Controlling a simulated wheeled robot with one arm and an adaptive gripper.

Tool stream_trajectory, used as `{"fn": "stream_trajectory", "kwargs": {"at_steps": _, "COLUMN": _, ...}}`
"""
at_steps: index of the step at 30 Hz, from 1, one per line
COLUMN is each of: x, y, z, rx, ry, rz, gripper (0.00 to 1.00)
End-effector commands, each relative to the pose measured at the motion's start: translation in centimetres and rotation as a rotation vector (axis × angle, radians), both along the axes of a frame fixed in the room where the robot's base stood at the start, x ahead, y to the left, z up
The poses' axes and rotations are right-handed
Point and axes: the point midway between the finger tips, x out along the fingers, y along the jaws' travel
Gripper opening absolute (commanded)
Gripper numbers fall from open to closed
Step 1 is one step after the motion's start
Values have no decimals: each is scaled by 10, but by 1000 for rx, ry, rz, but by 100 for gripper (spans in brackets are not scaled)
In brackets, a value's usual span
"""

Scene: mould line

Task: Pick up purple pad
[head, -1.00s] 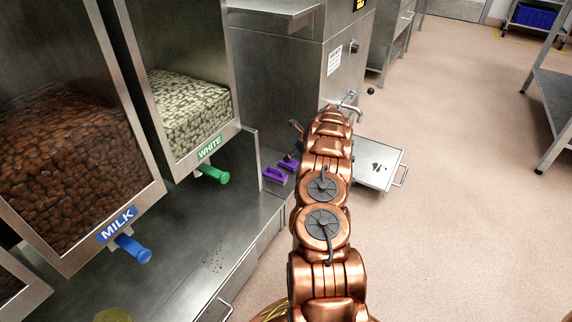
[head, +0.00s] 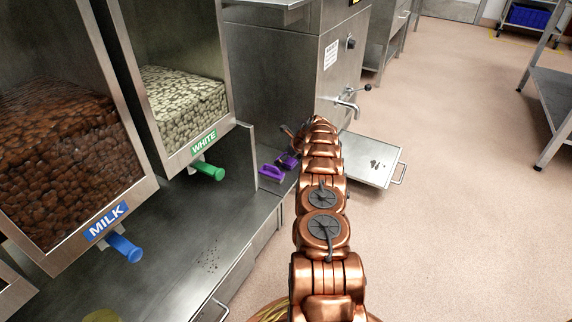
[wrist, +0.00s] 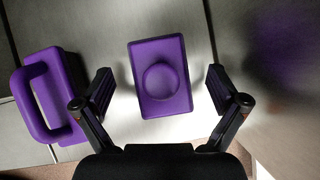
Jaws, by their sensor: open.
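A purple rectangular pad with a round knob (wrist: 178,101) lies on the steel surface, in the middle of the wrist view. My gripper (wrist: 159,80) is open above it, with one black finger on each side of the pad and a gap on both sides. In the head view the pad (head: 288,160) is partly hidden by my gripper. A second purple piece with a loop handle (wrist: 45,98) lies to the left, outside the left finger. In the head view this handled piece (head: 271,173) sits on the counter, left of my gripper.
The steel counter (head: 190,255) runs along the left, under bins of milk (head: 70,150) and white (head: 180,105) pieces with blue and green handles. A steel machine with a tap (head: 347,104) stands behind. A tray (head: 365,165) sits to the right. Open floor lies at right.

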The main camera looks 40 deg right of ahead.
Motion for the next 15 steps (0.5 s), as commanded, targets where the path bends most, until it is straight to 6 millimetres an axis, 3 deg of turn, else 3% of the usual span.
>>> {"fn": "stream_trajectory", "kwargs": {"at_steps": 11, "x": 2, "y": 0, "z": -3, "rx": 0, "ry": 0, "rz": 0, "gripper": 97}}
{"fn": "stream_trajectory", "kwargs": {"at_steps": 15, "x": 2, "y": 1, "z": -4, "rx": 0, "ry": 0, "rz": 0, "gripper": 82}}
